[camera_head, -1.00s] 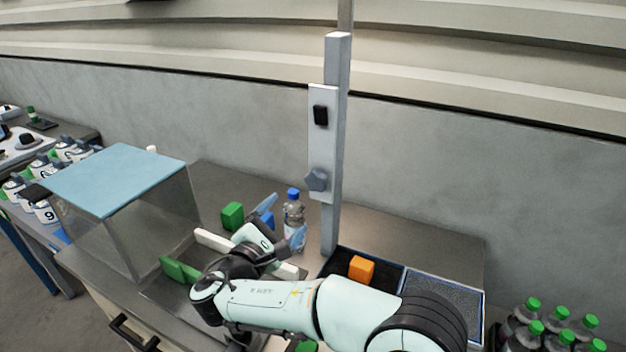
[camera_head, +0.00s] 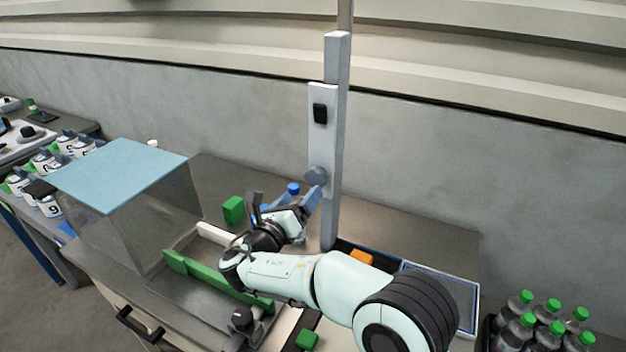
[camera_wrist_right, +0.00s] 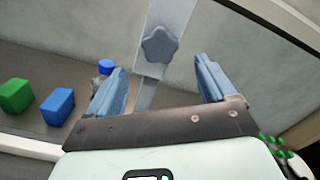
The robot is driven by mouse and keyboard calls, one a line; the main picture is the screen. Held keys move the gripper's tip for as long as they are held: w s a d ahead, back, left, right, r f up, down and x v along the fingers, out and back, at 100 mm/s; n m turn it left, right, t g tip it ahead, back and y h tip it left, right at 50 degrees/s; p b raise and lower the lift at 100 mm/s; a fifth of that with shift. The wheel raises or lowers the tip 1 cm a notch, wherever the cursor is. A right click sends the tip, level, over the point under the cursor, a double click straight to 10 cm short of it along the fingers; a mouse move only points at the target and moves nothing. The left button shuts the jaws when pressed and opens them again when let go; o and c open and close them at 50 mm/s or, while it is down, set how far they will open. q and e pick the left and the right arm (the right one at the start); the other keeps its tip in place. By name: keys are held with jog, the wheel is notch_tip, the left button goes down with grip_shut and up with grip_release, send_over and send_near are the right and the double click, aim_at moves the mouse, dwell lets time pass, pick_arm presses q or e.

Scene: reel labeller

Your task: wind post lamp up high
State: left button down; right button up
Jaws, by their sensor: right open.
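The lamp post (camera_head: 334,140) stands upright at the back of the bench. A light plate on it carries a black switch (camera_head: 320,113) and, below, a grey lobed knob (camera_head: 317,176). In the right wrist view the star-shaped knob (camera_wrist_right: 160,45) shows ahead of the fingers, roughly between them and a little beyond their tips. My right gripper (camera_wrist_right: 163,78) is open and empty, with blue fingers; in the head view it (camera_head: 285,203) is just below and left of the knob. Whether a finger touches the knob cannot be told. The lamp itself is out of view. My left gripper is not in view.
A clear box with a blue lid (camera_head: 118,175) stands left. A green block (camera_head: 234,209), a blue block (camera_wrist_right: 57,106) and a blue-capped bottle (camera_head: 293,188) are near my gripper. An orange block (camera_head: 361,257) sits in a tray behind my arm. Green-capped bottles (camera_head: 548,312) stand right.

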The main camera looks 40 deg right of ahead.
aim_at(314, 180)
jog(key=p+x, duration=0.1)
jog(key=x, duration=0.7)
jog(key=shift+a, duration=0.1)
jog(key=c, duration=1.1)
